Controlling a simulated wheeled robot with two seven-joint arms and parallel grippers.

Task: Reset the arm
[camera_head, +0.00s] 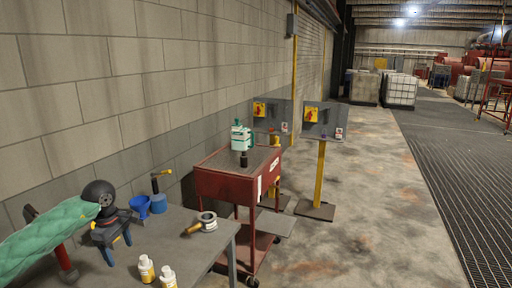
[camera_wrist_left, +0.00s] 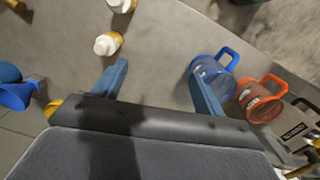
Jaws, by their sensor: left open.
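My left gripper (camera_head: 119,253) hangs over the grey table at the lower left, with its arm in a green sleeve coming in from the left. Its two blue fingers point down and stand apart. In the left wrist view the gripper (camera_wrist_left: 160,75) is open, with only bare table surface between its fingers. My right gripper is in neither view.
The table (camera_head: 190,248) holds two white bottles (camera_head: 147,269), a blue funnel (camera_head: 141,205) and a ring with an orange handle (camera_head: 207,221). Blue (camera_wrist_left: 212,72) and orange (camera_wrist_left: 262,98) handled vessels lie beside a finger. A red cart (camera_head: 225,187) stands behind.

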